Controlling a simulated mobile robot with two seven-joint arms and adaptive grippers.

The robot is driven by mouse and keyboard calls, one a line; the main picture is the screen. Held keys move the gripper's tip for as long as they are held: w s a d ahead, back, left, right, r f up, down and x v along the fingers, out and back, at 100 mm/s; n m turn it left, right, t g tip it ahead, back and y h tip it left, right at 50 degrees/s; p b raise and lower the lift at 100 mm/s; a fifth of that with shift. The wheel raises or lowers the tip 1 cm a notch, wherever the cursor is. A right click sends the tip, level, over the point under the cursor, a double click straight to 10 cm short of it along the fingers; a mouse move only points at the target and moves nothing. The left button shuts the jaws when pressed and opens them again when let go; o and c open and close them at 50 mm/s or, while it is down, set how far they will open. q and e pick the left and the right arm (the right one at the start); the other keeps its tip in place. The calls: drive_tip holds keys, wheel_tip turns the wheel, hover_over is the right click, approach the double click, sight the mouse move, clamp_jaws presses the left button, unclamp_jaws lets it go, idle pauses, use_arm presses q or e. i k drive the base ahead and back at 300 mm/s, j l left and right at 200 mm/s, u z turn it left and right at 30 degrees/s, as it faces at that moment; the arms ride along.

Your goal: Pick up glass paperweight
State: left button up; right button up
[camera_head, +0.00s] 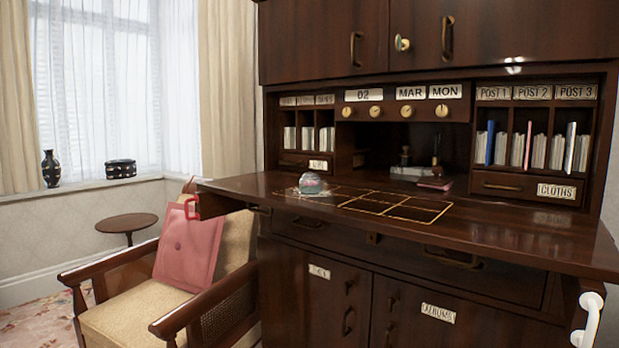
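The glass paperweight (312,183) is a small rounded clear piece with grey-green and pinkish tints. It sits on the open writing surface of the dark wooden desk (500,228), left of centre, beside the left end of a gold-lined grid. Nothing is seen touching it from above.
An armchair (235,245) with a pink cushion (187,247) stands at the desk's left. A stamp (405,156) and a dark red item (435,184) lie farther back. The grid is empty.

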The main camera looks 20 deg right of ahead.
sight(311, 183)
drive_tip(key=i+j+z, duration=0.3)
drive_tip(key=i+z, duration=0.15)
drive_tip(key=i+j+z, duration=0.4)
drive_tip(key=i+j, duration=0.1)
